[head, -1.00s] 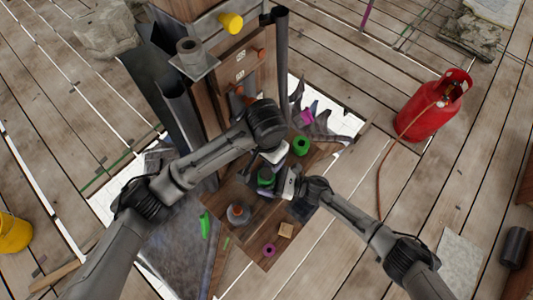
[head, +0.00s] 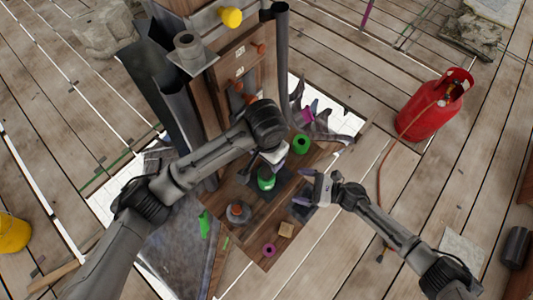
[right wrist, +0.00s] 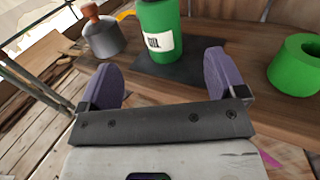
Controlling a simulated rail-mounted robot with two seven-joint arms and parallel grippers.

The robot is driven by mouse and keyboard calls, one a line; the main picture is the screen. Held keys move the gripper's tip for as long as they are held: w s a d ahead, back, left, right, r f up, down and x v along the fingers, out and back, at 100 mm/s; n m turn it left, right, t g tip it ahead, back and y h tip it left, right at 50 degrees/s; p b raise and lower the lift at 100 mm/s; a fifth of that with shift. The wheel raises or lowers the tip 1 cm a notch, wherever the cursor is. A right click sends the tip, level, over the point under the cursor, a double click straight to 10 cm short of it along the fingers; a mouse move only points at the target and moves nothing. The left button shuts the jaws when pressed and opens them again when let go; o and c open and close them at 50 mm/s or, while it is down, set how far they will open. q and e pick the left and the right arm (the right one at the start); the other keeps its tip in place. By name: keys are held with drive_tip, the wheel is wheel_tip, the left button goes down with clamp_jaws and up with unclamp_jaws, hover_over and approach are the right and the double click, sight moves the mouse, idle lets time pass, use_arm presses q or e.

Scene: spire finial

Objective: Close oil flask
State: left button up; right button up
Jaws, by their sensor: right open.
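The green oil flask (head: 265,180) stands on a dark mat on the wooden board, and its "OIL" label shows in the right wrist view (right wrist: 160,38). Its top is partly hidden by my left gripper (head: 273,160) in the head view and cut off in the wrist view, so I cannot see whether it is closed. My left gripper is at the flask's top; its fingers are too small and covered to read. My right gripper (head: 303,187) is open and empty, to the right of the flask and apart from it. Its purple fingers (right wrist: 160,78) point toward the flask.
A grey pot with a brown-orange top (head: 238,213) stands left of the flask. A green ring-shaped piece (head: 301,144) stands behind it. A wooden cube (head: 286,229) and a magenta ring (head: 269,250) lie in front. A red gas cylinder (head: 430,108) stands right, with a hose along the floor.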

drive_tip(key=shift+v, duration=1.2)
